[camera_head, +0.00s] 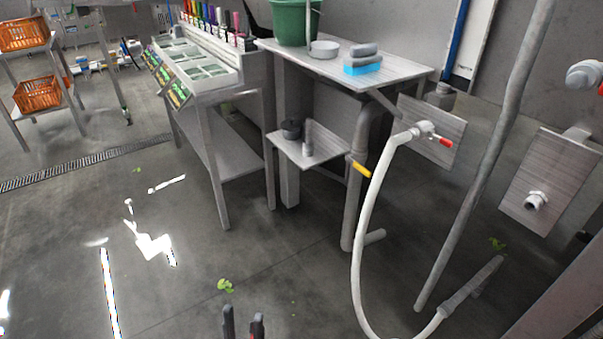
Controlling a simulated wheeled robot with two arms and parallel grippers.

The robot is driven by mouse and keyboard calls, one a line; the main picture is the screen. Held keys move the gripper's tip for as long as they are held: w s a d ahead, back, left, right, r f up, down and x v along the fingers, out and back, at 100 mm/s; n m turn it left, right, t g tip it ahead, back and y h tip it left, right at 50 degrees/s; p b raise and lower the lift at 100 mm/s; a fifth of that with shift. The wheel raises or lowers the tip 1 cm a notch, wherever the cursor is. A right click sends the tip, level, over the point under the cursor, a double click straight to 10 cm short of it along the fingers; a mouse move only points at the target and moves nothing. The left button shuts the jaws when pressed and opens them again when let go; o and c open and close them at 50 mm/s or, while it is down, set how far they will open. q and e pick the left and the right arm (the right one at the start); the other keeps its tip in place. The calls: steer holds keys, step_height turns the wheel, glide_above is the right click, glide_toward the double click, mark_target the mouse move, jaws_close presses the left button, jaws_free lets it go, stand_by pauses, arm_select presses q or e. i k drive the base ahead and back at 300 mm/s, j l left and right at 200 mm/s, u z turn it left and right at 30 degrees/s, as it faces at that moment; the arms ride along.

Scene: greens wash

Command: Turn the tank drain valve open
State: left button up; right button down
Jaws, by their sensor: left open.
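A short yellow lever handle (361,169) sticks out beside a thick grey vertical pipe (359,190) under the right end of the metal bench. It points down and to the right. A second valve with a red handle (445,142) sits on a metal plate, with a white hose (366,230) joined to it. No label shows which is the tank drain valve. My left gripper (243,324) shows only its fingertips at the bottom edge. It is open and empty, well below and left of the yellow handle, touching nothing. My right gripper is not in view.
The metal bench (405,70) carries a green bucket (290,24) and a blue sponge (362,68). A low shelf (325,150) juts out left of the pipe. The hose hangs in a loop near a slanted grey pole (490,160). The floor at left is open.

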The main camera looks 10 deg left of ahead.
mark_target(367, 173)
steer(key=i+l+u, duration=0.15)
steer(key=i, duration=0.3)
steer(key=i+l+u, duration=0.15)
steer(key=i+l, duration=0.2)
steer(key=i, duration=0.1)
